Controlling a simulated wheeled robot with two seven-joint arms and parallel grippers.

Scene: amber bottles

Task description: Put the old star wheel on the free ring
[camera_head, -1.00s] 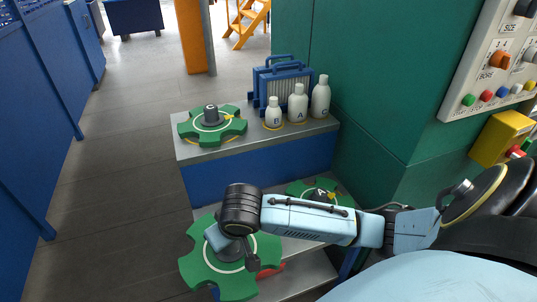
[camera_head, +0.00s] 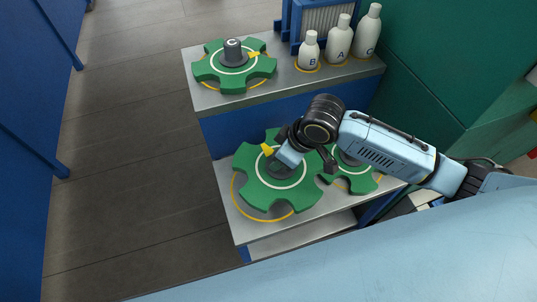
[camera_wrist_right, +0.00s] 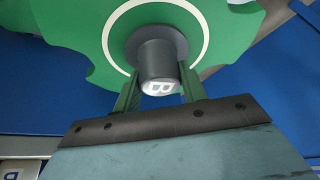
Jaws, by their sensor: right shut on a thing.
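My right gripper (camera_head: 283,166) is shut on the dark hub of a large green star wheel (camera_head: 258,178). I cannot tell whether the wheel touches the shelf. My left gripper is not in view.
A smaller green star wheel (camera_head: 357,182) sits close right on the lower shelf, partly behind my arm. Wheel C (camera_head: 212,72) sits on the upper shelf (camera_head: 215,101). Several white bottles (camera_head: 339,42) stand at the upper right. The floor at left is clear.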

